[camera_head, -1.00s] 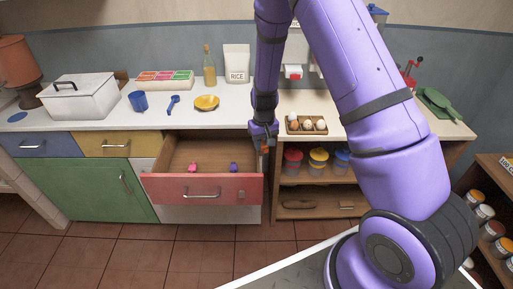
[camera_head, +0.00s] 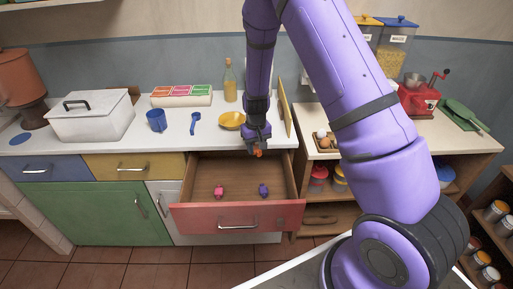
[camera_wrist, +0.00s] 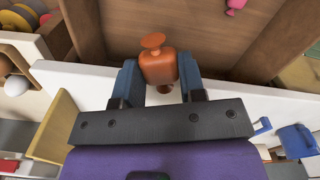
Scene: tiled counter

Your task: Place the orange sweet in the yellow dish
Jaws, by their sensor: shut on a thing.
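The orange sweet (camera_wrist: 158,68) is gripped between the two fingers of my gripper (camera_wrist: 160,80) in the wrist view. In the head view my gripper (camera_head: 258,150) is over the counter's front edge, above the back of the open drawer, with a bit of the orange sweet (camera_head: 259,153) showing below it. The yellow dish (camera_head: 231,120) sits on the white counter, just left of and behind my gripper.
The open red-fronted drawer (camera_head: 237,216) holds a pink sweet (camera_head: 219,191) and a purple sweet (camera_head: 263,190). A blue spoon (camera_head: 195,123), a blue mug (camera_head: 156,121) and an oil bottle (camera_head: 229,80) stand or lie near the dish. An upright board (camera_head: 285,108) is close right of my arm.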

